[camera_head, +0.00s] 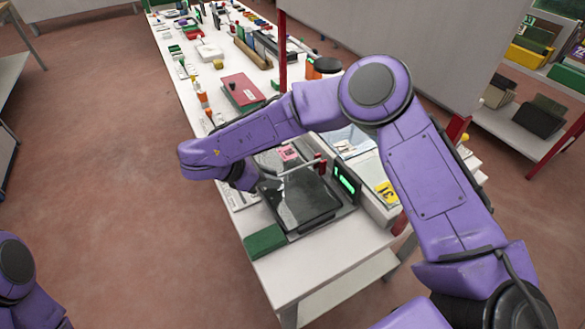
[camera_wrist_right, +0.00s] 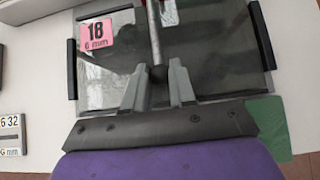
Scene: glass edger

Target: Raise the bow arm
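The glass edger's bow arm is a thin grey metal rod (camera_head: 298,165) running from a red-marked post on the machine towards my right gripper. In the right wrist view the rod (camera_wrist_right: 154,32) ends in a dark round knob (camera_wrist_right: 158,73). My right gripper (camera_wrist_right: 158,76) has its two grey fingers close on both sides of the knob, with little or no gap. In the head view it (camera_head: 243,181) is mostly hidden by my forearm. A dark glass pane (camera_head: 305,200) lies on the machine below the rod; it also shows in the wrist view (camera_wrist_right: 215,45). My left gripper is out of view.
A black unit with a green display (camera_head: 346,180) stands right of the pane. A green block (camera_head: 265,241) lies at the table's near corner. A pink "18 6 mm" tag (camera_wrist_right: 97,33) lies on the pane. Tools crowd the white table (camera_head: 325,258) farther back. The floor at left is clear.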

